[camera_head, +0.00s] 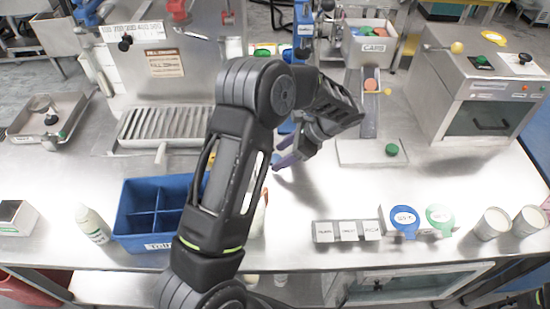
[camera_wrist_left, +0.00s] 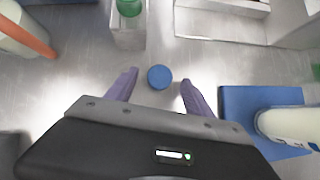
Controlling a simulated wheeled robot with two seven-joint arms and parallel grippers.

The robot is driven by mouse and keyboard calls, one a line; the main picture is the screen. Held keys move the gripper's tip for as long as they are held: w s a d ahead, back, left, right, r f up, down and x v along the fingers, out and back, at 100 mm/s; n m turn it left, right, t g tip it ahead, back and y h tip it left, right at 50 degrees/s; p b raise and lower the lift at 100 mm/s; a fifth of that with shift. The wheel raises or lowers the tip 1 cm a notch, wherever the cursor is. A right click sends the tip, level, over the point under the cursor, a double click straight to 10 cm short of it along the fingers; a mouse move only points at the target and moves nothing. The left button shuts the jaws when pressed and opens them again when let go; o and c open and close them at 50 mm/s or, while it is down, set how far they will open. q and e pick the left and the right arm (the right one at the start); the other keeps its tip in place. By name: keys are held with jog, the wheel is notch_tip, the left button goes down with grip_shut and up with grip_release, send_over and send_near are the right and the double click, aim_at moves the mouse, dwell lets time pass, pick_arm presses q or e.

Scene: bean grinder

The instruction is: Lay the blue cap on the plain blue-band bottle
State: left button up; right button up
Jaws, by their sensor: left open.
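The blue cap (camera_wrist_left: 159,77) lies flat on the steel table in the left wrist view. My left gripper (camera_wrist_left: 158,84) is open, with its purple fingers on either side of the cap and apart from it. In the head view the left gripper (camera_head: 284,162) points down at the middle of the table, and my arm hides much around it. A white bottle (camera_wrist_left: 290,124) stands on a blue pad (camera_wrist_left: 242,100) at the right of the wrist view; its band is hard to make out. Another white bottle with an orange band (camera_wrist_left: 20,30) shows at upper left. My right gripper is not seen.
A blue divided crate (camera_head: 137,215) and a white bottle (camera_head: 93,225) stand at left in the head view. A plate with a green knob (camera_head: 391,150), labelled blocks (camera_head: 348,231) and two cups (camera_head: 492,224) are at right. Table between them is clear.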

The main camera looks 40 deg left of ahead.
pick_arm(q)
jog(key=shift+s+a+f, duration=0.1)
jog(key=shift+a+f, duration=0.1)
jog(key=shift+f, duration=0.1)
dwell(0.4)
grip_shut()
dwell(0.5)
